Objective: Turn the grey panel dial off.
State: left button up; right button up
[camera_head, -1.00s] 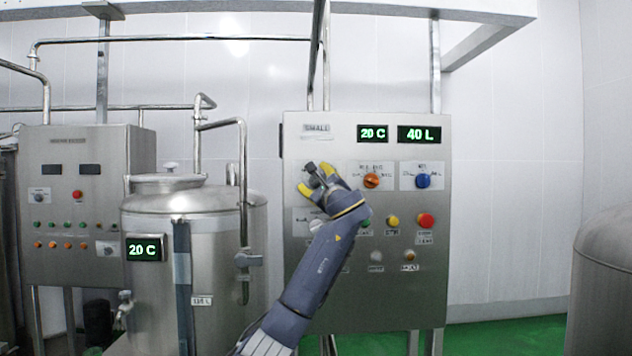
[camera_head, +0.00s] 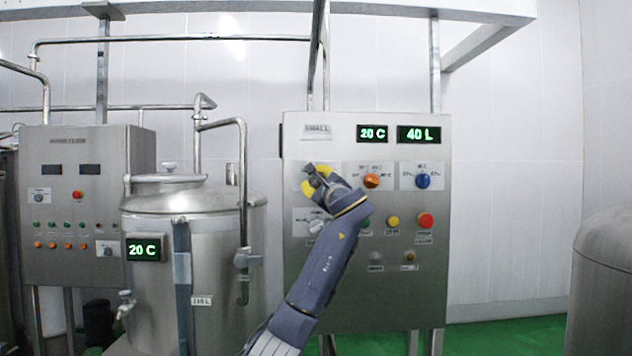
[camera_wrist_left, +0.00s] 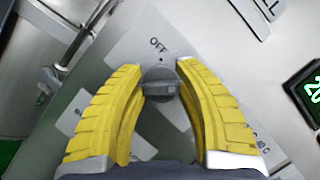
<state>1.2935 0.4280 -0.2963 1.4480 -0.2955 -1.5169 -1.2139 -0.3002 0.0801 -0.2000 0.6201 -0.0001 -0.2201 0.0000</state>
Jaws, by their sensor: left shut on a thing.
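The grey panel dial (camera_wrist_left: 159,88) is a dark grey knob with a raised bar, on a light label plate of the steel panel (camera_head: 375,300). The word OFF and a small dot are printed above it in the wrist view; the bar lies roughly crosswise there. My left gripper (camera_wrist_left: 159,72) has its yellow fingers on both sides of the dial and is shut on it. In the head view the left gripper (camera_head: 314,179) is at the panel's upper left and largely hides the dial. My right gripper is not in view.
An orange knob (camera_head: 372,181) and a blue knob (camera_head: 423,181) are to the right of the gripper. Below are a yellow button (camera_head: 392,221) and a red button (camera_head: 426,220). A steel tank (camera_head: 215,270) stands left of my arm.

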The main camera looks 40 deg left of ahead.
pick_arm(q)
jog(key=n+g, duration=0.2)
jog(key=n, duration=0.2)
jog(key=shift+n, duration=0.4)
jog(key=n+h, duration=0.1)
jog(key=n, duration=0.1)
jog(key=n+g, duration=0.1)
jog(key=n, duration=0.1)
jog(key=shift+f+n+h, duration=0.15)
jog(key=shift+n+h, duration=0.15)
jog(key=shift+h, duration=0.1)
jog(key=n+h, duration=0.1)
jog(key=n, duration=0.2)
jog(key=shift+f+n+h, duration=0.1)
jog(key=shift+n+h, duration=0.2)
jog(key=shift+h, duration=0.1)
jog(key=shift+f+n+h, duration=0.1)
jog(key=shift+n+h, duration=0.6)
jog(key=shift+n, duration=0.7)
jog(key=o, duration=1.2)
